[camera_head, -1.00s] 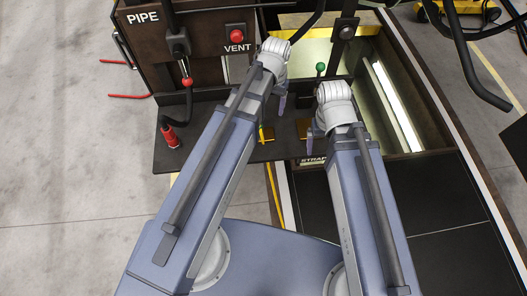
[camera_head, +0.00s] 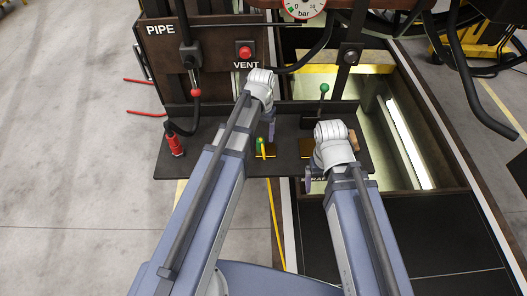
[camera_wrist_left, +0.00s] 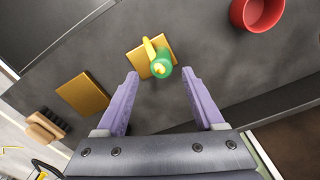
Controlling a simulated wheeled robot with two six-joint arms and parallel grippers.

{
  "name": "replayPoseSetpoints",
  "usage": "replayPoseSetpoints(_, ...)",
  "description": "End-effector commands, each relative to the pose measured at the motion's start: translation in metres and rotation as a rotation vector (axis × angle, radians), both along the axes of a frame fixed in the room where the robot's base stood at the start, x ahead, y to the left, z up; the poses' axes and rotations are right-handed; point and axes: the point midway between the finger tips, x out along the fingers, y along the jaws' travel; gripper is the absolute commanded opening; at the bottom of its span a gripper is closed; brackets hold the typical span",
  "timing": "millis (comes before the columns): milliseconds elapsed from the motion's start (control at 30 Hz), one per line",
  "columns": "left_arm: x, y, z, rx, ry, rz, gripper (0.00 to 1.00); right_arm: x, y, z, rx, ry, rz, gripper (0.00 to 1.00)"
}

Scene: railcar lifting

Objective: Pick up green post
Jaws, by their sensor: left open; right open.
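The green post (camera_head: 261,142) stands on a yellow square pad on the dark shelf, with a yellow strip beside it. In the left wrist view the green post (camera_wrist_left: 161,65) is seen from above, near the tips of my open left gripper (camera_wrist_left: 160,76), roughly midway between them. I cannot tell the height gap. In the head view my left gripper (camera_head: 270,131) is just right of the post and partly hidden by its wrist. My right gripper (camera_head: 309,180) is open and empty near the shelf's front edge, mostly hidden by its own wrist.
A green-knobbed lever (camera_head: 324,89) rises behind. A lit pit (camera_head: 400,130) lies to the right.

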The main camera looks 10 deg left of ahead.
Motion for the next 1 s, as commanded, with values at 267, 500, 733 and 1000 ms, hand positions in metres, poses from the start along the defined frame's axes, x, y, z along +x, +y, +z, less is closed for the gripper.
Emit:
replayPoseSetpoints(267,-0.001,0.001,-0.011,0.000,0.000,0.000,0.70,0.000,0.000,-0.011,0.000,0.000,-0.001,0.92)
replayPoseSetpoints(500,-0.003,0.002,-0.042,0.000,0.000,0.000,0.70,0.000,0.000,-0.042,-0.001,-0.001,0.003,0.92)
replayPoseSetpoints(733,-0.002,0.002,-0.053,0.000,0.000,0.000,0.70,0.000,0.000,-0.053,-0.001,-0.001,0.007,0.92)
replayPoseSetpoints(1000,-0.002,0.002,-0.051,0.000,0.000,0.000,0.59,0.000,0.000,-0.051,-0.001,-0.001,0.007,0.92)
